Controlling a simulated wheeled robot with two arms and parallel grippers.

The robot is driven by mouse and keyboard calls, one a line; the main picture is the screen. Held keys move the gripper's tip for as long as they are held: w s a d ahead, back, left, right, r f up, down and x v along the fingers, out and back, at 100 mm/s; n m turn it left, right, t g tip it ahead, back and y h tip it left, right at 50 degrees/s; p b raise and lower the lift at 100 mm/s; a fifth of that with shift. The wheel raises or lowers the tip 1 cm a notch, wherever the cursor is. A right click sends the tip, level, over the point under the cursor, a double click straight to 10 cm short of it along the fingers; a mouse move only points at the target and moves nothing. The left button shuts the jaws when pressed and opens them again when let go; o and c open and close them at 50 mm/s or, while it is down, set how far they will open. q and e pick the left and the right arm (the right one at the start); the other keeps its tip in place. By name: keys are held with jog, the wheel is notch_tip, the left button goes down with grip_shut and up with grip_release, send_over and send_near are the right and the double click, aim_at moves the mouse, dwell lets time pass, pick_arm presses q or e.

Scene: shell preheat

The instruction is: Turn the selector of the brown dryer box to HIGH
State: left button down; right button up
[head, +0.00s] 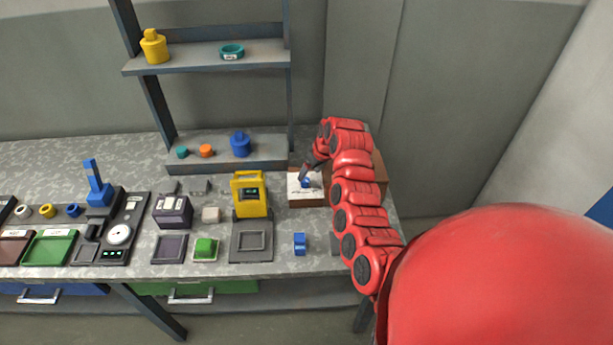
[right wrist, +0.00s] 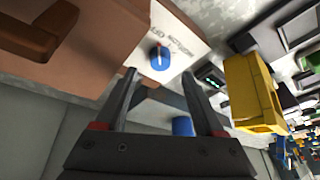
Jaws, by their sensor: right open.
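The brown dryer box (head: 308,203) stands at the right end of the bench, partly hidden behind my right arm. It has a white panel with dark lettering, too small to read fully. On the panel is a round blue selector (head: 306,183) with a light and red pointer mark. The selector also shows in the right wrist view (right wrist: 159,57), just beyond the fingertips. My right gripper (head: 309,171) is open above the panel; its two fingers (right wrist: 159,74) appear either side of the selector. I cannot tell whether they touch it. My left gripper is out of view.
A yellow device (head: 250,194) stands left of the dryer box, and a small blue block (head: 300,243) lies in front of it. A grey shelf (head: 270,57) rises behind. Several trays and devices fill the bench's left side.

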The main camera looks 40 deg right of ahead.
aim_at(305, 179)
jog(key=shift+p+x, duration=0.45)
jog(key=shift+x, duration=2.05)
jog(key=shift+c, duration=0.2)
grip_shut()
